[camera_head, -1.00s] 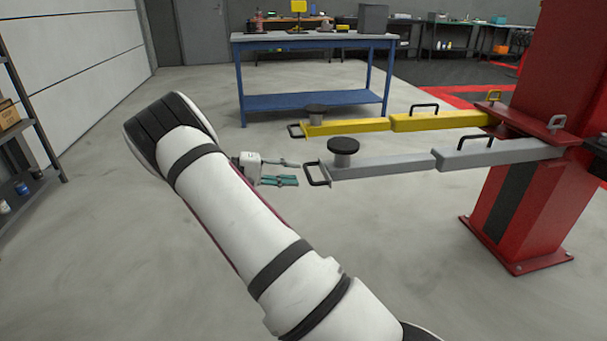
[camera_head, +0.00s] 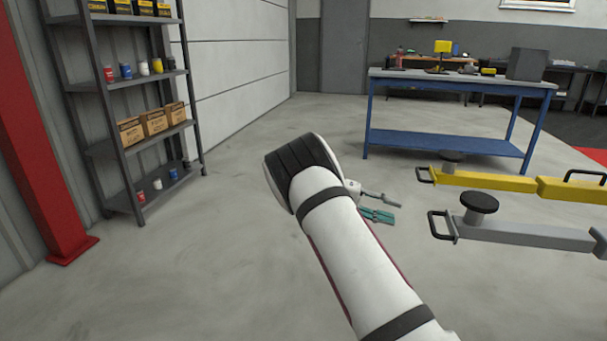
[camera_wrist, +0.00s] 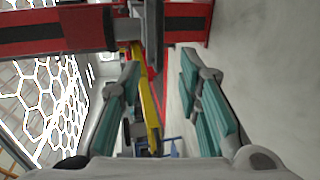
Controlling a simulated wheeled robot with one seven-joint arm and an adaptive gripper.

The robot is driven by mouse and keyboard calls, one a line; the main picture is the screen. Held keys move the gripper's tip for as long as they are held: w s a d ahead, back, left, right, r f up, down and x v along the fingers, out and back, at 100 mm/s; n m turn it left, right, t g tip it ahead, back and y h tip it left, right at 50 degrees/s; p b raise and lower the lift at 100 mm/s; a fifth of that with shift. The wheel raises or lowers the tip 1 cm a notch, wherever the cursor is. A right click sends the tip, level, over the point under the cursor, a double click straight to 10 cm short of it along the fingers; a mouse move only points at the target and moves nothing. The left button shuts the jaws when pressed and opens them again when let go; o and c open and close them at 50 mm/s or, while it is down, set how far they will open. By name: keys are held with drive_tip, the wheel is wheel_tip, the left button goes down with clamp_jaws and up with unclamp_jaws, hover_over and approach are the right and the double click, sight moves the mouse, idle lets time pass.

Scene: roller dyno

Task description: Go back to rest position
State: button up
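My gripper (camera_head: 380,205) extends to the right from the end of my white arm in the head view, above the grey floor. In the wrist view my gripper (camera_wrist: 160,100) shows two teal-padded fingers spread wide apart, with nothing between them. It is open and empty. In the head view a grey lift arm (camera_head: 520,231) with a round black pad lies to the right of my gripper, with a visible gap in the picture. Part of my gripper's body is hidden behind my arm.
A yellow lift arm (camera_head: 490,181) reaches in from the right. A blue workbench (camera_head: 445,143) stands behind it. A dark shelf rack (camera_head: 110,85) with boxes and cans stands at left, beside a red post (camera_head: 40,150). Floor between rack and my arm is clear.

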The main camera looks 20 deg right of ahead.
drive_tip(key=shift+r, duration=0.1)
drive_tip(key=s+a+r+n+t+y, duration=0.1)
drive_tip(key=s+a+r+y, duration=0.3)
drive_tip(key=s, duration=0.4)
drive_tip(key=s+a+r+t+y, duration=0.2)
drive_tip(key=s+a+r+y, duration=0.15)
drive_tip(key=s+r, duration=0.3)
drive_tip(key=s+a+r+n+t+y, duration=0.15)
drive_tip(key=s+a+r, duration=0.25)
drive_tip(key=s, duration=0.4)
drive_tip(key=s+a+f+n+t+y, duration=0.2)
drive_tip(key=s+a, duration=0.4)
drive_tip(key=s, duration=0.4)
drive_tip(key=s+a+f+n+t+y, duration=0.1)
drive_tip(key=s+a+t+y, duration=0.1)
drive_tip(key=s+a, duration=0.65)
drive_tip(key=s+d+r+t+p, duration=0.1)
drive_tip(key=r+t+p, duration=0.1)
drive_tip(key=r+p, duration=1.3)
drive_tip(key=s+d+r+t+p, duration=0.1)
drive_tip(key=d+r+p, duration=0.1)
drive_tip(key=r+p, duration=1.4)
drive_tip(key=shift+d+r+n+t, duration=0.15)
drive_tip(key=shift+r+n+t, duration=0.2)
drive_tip(key=shift+r, duration=0.5)
